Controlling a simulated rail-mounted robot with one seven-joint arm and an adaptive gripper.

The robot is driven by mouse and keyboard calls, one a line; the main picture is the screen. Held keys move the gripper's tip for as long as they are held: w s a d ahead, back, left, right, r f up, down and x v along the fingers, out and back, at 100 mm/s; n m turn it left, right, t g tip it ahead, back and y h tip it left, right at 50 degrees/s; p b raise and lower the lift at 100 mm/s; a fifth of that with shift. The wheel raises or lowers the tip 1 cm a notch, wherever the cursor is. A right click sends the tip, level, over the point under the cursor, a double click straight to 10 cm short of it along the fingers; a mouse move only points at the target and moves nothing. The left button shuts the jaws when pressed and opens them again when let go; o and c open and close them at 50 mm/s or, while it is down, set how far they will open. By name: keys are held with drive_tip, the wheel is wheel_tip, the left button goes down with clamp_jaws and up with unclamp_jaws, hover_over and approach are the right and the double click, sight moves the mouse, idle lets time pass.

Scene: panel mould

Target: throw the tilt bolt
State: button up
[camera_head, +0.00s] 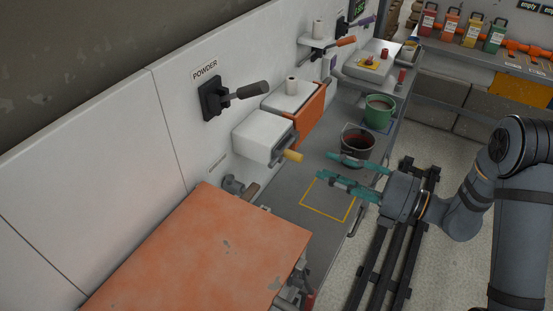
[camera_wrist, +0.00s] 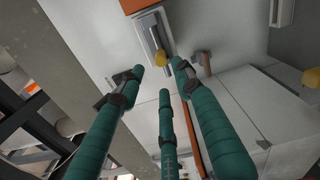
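I cannot tell for certain which part is the tilt bolt. A grey metal fitting with a brown grip (camera_head: 250,190) sits at the wall beside the orange mould panel (camera_head: 205,250), and may be it. A brown-gripped part (camera_wrist: 203,62) shows in the wrist view, right of the fingertips. My gripper (camera_head: 323,166) has teal fingers spread apart and empty above the grey bench, right of the fitting. In the wrist view my gripper (camera_wrist: 160,76) is open, with a yellow knob (camera_wrist: 161,58) seen beyond and between the fingertips.
A black lever (camera_head: 240,92) hangs under a POWDER label. A dark bucket (camera_head: 357,146) and green bucket (camera_head: 379,110) stand behind the gripper. A yellow-outlined square (camera_head: 325,203) on the bench is clear.

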sight(302, 158)
drive_tip(key=p+x, duration=0.2)
drive_tip(key=x, duration=0.7)
drive_tip(key=shift+w+a, duration=0.15)
drive_tip(key=shift+w, duration=0.1)
drive_tip(key=c, duration=0.4)
clamp_jaws()
